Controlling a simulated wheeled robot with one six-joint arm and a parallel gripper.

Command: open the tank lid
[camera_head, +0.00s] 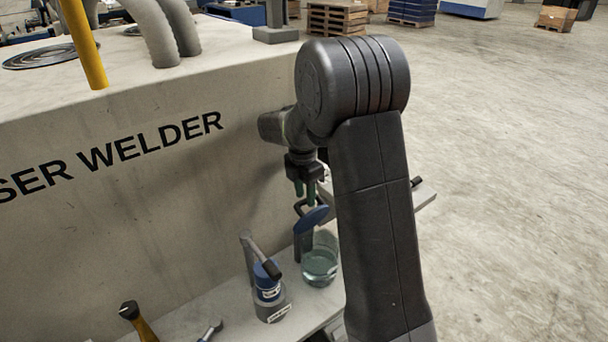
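A clear glass tank (320,265) with greenish liquid stands on the shelf beside the machine. Its blue lid (311,220) is tilted up at a steep angle above the rim, next to a dark upright post at its left. I cannot tell whether a fingertip touches the lid. A dark curved piece, possibly a handle, shows at the lid's left. My dark arm hides what lies to the right of the tank.
A blue-and-grey labelled container (269,290) with a dark-ended lever stands left of the tank. A yellow-handled tool (138,322) and a metal tool (211,331) lie further left on the shelf (190,322). The large grey laser welder (150,190) rises behind. Open floor lies right.

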